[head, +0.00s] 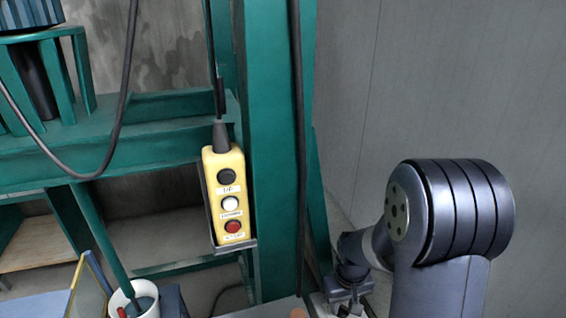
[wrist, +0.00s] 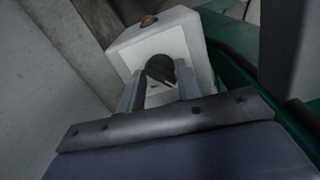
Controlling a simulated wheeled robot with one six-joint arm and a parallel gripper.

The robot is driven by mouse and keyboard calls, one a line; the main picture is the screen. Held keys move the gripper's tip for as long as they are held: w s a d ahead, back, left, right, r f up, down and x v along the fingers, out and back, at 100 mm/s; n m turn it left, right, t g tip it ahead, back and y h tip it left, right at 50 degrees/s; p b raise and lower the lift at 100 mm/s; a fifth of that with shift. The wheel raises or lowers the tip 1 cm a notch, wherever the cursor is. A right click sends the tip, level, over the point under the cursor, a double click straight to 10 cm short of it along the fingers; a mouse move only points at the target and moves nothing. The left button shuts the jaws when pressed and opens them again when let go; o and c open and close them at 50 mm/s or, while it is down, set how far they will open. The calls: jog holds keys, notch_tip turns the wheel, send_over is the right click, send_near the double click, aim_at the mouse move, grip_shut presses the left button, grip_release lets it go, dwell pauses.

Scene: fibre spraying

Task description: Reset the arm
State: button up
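My gripper (wrist: 158,84) shows in the wrist view with its two fingers apart. A white control box (wrist: 196,42) lies just beyond the fingertips, with a black rotary knob (wrist: 160,68) on its pale face. The knob appears between the fingers, with a gap on either side; I cannot tell how far off it is in depth. A brown-orange button (wrist: 149,21) sits on top of the box. In the head view my arm (head: 440,225) is at the lower right, and its wrist end is low and mostly hidden behind the big joint.
A yellow pendant (head: 229,195) with black, white and red buttons hangs on the green frame (head: 262,110). Black cables (head: 125,90) loop at the left. A white bucket (head: 140,303) stands at the lower left. Grey wall (head: 440,80) fills the right.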

jog(key=m+p, duration=0.2)
jog(key=m, duration=0.3)
jog(key=shift+r+m, duration=0.1)
jog(key=shift+m, duration=0.2)
jog(key=shift+r, duration=0.15)
notch_tip(320, 180, up, 7)
jog(key=shift+r, duration=0.15)
